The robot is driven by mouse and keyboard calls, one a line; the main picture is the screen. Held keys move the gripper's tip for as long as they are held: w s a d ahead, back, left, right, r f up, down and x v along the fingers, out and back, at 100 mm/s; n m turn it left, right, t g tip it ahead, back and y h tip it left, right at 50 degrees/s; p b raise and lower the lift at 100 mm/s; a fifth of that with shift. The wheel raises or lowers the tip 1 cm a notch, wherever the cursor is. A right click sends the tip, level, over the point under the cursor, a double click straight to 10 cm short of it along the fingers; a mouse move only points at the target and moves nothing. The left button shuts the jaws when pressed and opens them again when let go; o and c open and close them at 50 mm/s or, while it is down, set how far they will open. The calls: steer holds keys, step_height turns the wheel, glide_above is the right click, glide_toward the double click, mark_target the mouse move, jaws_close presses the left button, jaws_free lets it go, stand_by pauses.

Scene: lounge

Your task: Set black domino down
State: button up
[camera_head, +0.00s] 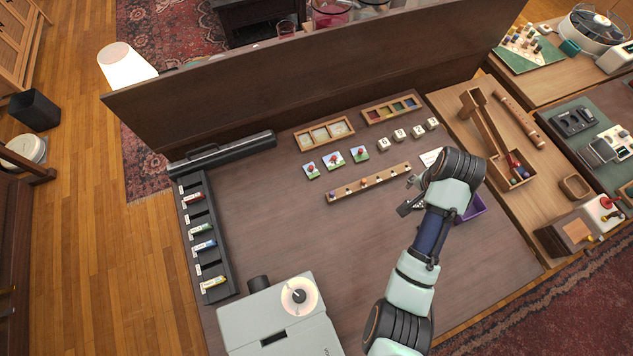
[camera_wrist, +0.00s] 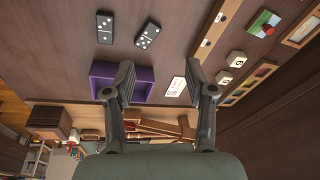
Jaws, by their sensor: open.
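Two black dominoes with white pips lie flat on the table in the wrist view, one at the left (camera_wrist: 104,28) and one beside it to the right, tilted (camera_wrist: 148,35). They are close together but apart. My gripper (camera_wrist: 162,66) is open, with nothing between its fingers; both dominoes lie beyond its fingertips in that view. In the head view my gripper (camera_head: 409,195) is over the right part of the table, and the arm and gripper largely hide the dominoes.
A purple open box (camera_wrist: 119,71) is near the left finger; it also shows beside my wrist (camera_head: 475,209). A white card (camera_wrist: 175,87) lies nearby. The table's middle (camera_head: 300,235) is clear.

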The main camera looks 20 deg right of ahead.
steer(key=w+a+r+n+t, duration=0.2)
steer(key=a+r+n+t, duration=0.15)
steer(key=a, duration=0.55)
steer(key=w+a+r+n+t, duration=0.25)
steer(key=a+r, duration=0.25)
steer(key=a, duration=0.3)
steer(key=w+a+r+n+t, duration=0.15)
steer(key=a+r+n, duration=0.25)
steer(key=a, duration=0.5)
steer(key=s+a+r+n+t+y, duration=0.1)
steer(key=s+a+r+n+t, duration=0.2)
steer(key=a+r, duration=0.3)
steer(key=s+a, duration=0.1)
steer(key=a, duration=0.1)
steer(key=shift+s+a+r+y, duration=0.3)
steer(key=shift+a+r, duration=0.05)
steer(key=shift+r, duration=0.05)
